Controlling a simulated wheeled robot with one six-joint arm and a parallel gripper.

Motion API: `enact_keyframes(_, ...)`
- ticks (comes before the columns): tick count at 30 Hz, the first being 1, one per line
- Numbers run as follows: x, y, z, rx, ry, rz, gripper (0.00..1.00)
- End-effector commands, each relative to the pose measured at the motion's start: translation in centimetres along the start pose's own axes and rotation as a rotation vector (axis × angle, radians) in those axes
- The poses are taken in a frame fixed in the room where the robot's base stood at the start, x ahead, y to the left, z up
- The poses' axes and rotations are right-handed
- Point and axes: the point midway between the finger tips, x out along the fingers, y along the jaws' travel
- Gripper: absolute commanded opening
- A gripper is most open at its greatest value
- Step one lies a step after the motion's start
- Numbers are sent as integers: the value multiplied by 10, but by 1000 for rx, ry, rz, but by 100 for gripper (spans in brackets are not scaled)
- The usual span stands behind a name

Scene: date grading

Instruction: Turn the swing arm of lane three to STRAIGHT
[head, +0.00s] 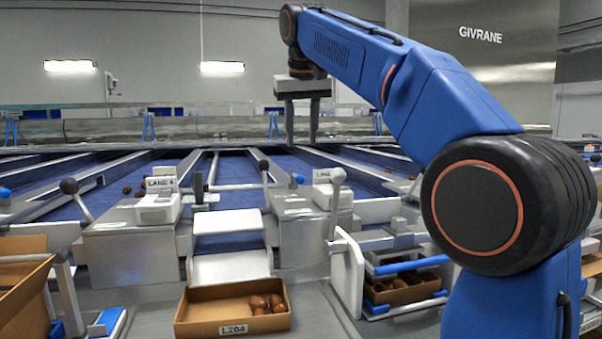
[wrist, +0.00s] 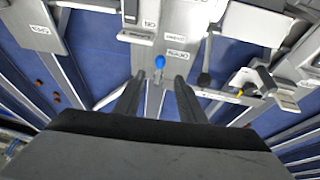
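My gripper (head: 302,138) hangs over the lanes, its two fingers pointing down, apart and empty. In the wrist view my gripper (wrist: 160,80) shows a clear gap between the fingertips. A blue knob (wrist: 160,62) on a thin rod appears just beyond that gap. In the head view a blue knob (head: 297,179) stands below my gripper, beside a lane sign (head: 323,175) whose number I cannot read. The other visible sign (head: 161,183) reads LANE 4. I cannot tell for certain which part is lane three's swing arm, or its setting.
Upright levers with a black knob (head: 263,165) and a pale knob (head: 338,175) stand nearby. Another black-knobbed lever (head: 69,186) is at left. A cardboard box (head: 232,329) marked L204 holds dates in front. Metal lane dividers (head: 213,172) rise between the blue belts.

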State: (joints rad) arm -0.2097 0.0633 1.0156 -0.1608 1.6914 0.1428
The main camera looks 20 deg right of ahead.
Motion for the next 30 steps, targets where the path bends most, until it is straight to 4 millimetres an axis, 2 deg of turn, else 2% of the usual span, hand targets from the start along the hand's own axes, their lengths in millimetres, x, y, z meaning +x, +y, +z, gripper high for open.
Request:
enact_keyframes(12, 74, 0, 0, 1, -1, 0, 37)
enact_keyframes(18, 101, 0, 0, 0, -1, -1, 37)
enact_keyframes(24, 114, 0, 0, 0, 0, -1, 37)
enact_keyframes(30, 116, 0, 0, 0, 1, -1, 37)
